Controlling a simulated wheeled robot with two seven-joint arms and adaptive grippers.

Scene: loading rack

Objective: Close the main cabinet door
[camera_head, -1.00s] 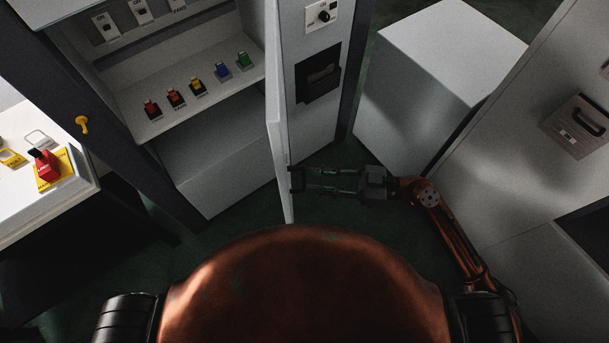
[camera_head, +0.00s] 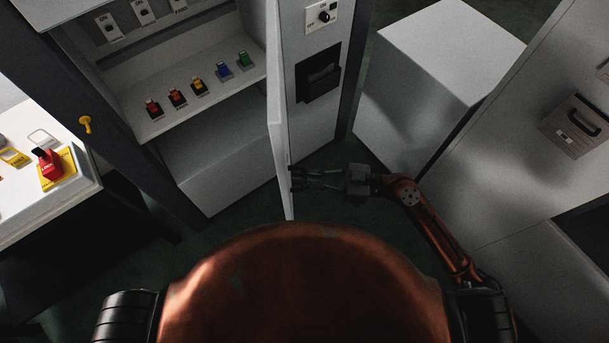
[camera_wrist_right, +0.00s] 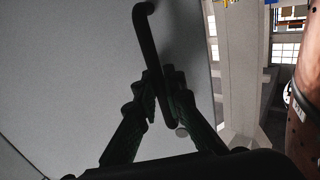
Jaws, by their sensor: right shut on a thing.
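The main cabinet door (camera_head: 281,150) stands open and shows nearly edge-on in the camera_head view, jutting from the cabinet towards me. In the right wrist view its grey face (camera_wrist_right: 70,80) fills the left and middle. A black bar handle (camera_wrist_right: 147,35) stands off that face. My right gripper (camera_head: 299,180) is at the door's right side, low down. In the right wrist view its fingers (camera_wrist_right: 163,88) lie on both sides of the handle bar and are shut on it. My left gripper is out of view.
The open cabinet has a shelf (camera_head: 215,112) with several coloured switches. A white bench (camera_head: 70,203) with a red switch (camera_head: 50,164) stands left. Dark floor shows below the door.

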